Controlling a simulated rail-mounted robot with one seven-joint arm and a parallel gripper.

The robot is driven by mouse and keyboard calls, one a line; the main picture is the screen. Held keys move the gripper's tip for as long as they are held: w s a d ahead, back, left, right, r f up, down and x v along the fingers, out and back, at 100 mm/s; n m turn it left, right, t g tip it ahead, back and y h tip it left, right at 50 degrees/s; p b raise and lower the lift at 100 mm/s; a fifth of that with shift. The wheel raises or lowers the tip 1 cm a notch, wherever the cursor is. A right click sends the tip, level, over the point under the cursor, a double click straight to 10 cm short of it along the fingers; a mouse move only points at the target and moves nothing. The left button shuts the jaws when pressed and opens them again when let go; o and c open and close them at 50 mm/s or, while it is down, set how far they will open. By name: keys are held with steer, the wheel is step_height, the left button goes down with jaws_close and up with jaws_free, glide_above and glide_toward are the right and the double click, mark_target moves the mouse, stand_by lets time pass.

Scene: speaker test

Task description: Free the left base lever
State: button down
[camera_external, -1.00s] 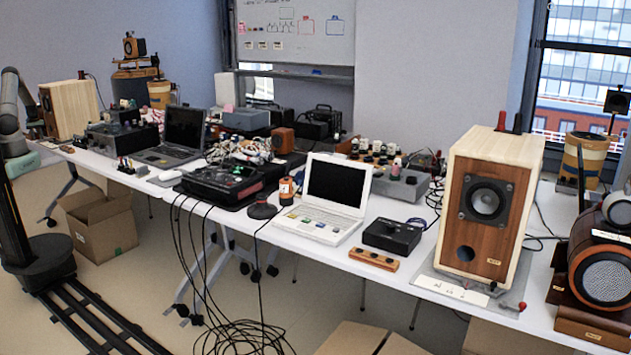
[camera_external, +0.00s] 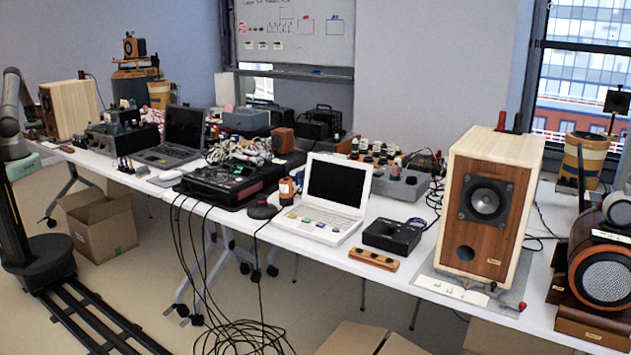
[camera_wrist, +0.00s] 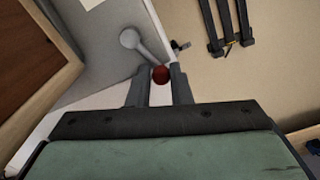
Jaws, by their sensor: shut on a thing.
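The lever (camera_wrist: 146,50) is a grey rod with a round pale pivot at one end and a red ball knob (camera_wrist: 160,75) at the other. It sits at the corner of a grey base plate (camera_wrist: 97,45), beside a brown wooden speaker front (camera_wrist: 30,62), in the wrist view. My gripper (camera_wrist: 160,77) is shut on the red knob, with one finger on each side of it. In the external view, the speaker (camera_external: 75,106) by my arm stands at the far left of the table; my gripper and this lever cannot be made out there.
A white table (camera_external: 300,225) carries laptops, a mixer and cables. A second wooden speaker (camera_external: 490,205) stands on the right. A cardboard box (camera_external: 100,222) is on the floor beside my rail. In the wrist view, open floor (camera_wrist: 270,75) lies right of the lever.

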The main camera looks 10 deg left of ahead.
steer(key=shift+s+d+f+n+b, duration=0.2)
steer(key=shift+s+n, duration=0.5)
steer(key=shift+n, duration=1.05)
steer(key=shift+s+d+r+n+b, duration=0.25)
steer(key=shift+s+n, duration=0.4)
steer(key=shift+n, duration=1.15)
steer(key=shift+s+d+f+n+b, duration=0.25)
steer(key=shift+s+n, duration=0.45)
steer(key=shift+n, duration=1.05)
steer(key=shift+d+r, duration=0.1)
steer(key=c, duration=1.4)
jaws_free()
steer(key=shift+d, duration=0.1)
steer(key=shift+o, duration=0.2)
steer(key=shift+r, duration=0.1)
